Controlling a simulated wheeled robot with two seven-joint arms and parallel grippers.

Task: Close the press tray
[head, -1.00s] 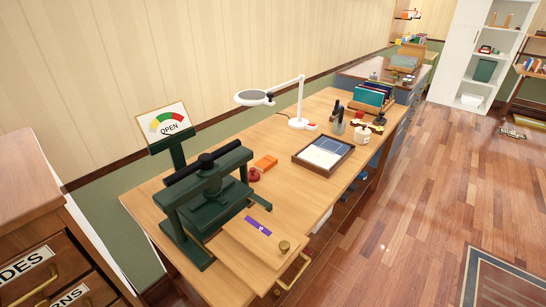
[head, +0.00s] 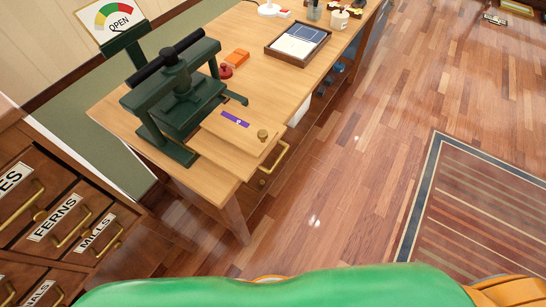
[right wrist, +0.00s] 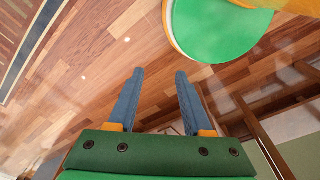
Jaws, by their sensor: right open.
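The dark green press (head: 172,92) stands on the left end of the wooden desk in the head view. Its wooden press tray (head: 227,147) is slid out toward the desk's front edge, with a purple strip (head: 235,119) and a round brass knob (head: 262,134) on it. A sign with a coloured dial above the press reads OPEN (head: 115,22). My right gripper (right wrist: 157,75) shows in the right wrist view, open and empty, its blue fingers apart over the floor, away from the tray. My left gripper is not in view.
A cabinet with labelled drawers (head: 60,215) stands at the left. An orange block (head: 236,56), a red round object (head: 225,71) and a framed tray (head: 298,42) lie on the desk. A brass handle (head: 275,158) projects below the tray. Floor in front is clear; a striped rug (head: 480,205) lies right.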

